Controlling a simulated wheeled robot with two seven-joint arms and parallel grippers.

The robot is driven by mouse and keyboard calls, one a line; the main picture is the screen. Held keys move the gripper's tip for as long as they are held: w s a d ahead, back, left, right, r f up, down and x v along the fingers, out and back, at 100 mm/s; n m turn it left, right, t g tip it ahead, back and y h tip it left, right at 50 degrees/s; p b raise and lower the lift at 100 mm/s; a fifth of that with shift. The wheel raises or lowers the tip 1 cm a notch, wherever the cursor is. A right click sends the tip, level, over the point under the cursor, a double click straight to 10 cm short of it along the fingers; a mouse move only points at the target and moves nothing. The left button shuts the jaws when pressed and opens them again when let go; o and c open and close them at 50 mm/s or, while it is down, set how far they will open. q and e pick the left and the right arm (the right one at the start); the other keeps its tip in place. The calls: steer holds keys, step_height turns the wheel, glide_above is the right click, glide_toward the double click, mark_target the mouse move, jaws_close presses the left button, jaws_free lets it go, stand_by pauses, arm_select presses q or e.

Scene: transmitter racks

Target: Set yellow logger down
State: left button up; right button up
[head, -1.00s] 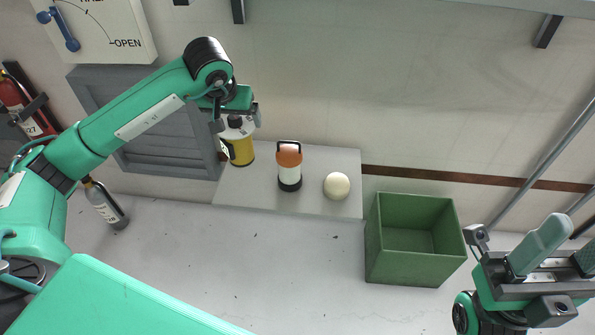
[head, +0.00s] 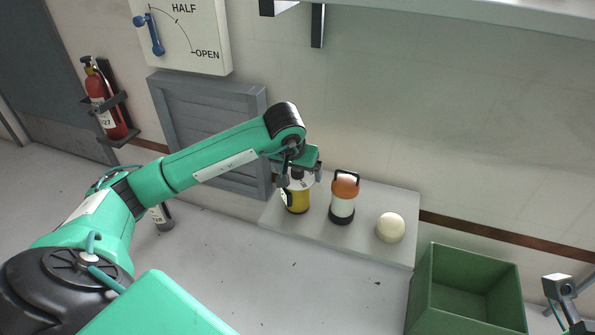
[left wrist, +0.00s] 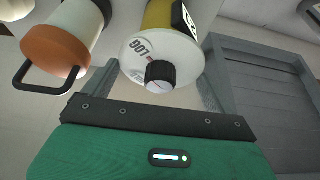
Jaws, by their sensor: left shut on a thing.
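The yellow logger (head: 297,202) is a yellow cylinder with a white top and black knob. My left gripper (head: 301,180) is shut around its upper part from above. In the left wrist view the logger (left wrist: 160,50) sits between the two fingers, its "LOG" lid and knob facing the camera. The logger is upright at the left part of a pale shelf (head: 375,247). I cannot tell whether its base touches the shelf. Only a piece of my right arm shows at the lower right; its jaws are out of view.
An orange-and-white lantern (head: 343,200) with a black handle stands just right of the logger, and a cream ball (head: 390,227) is farther right. A green bin (head: 465,318) is at the lower right. A grey louvred panel (head: 205,120) is on the wall behind.

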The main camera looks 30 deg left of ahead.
arm_select(q)
steer(key=shift+f, duration=0.15)
steer(key=o, duration=1.3)
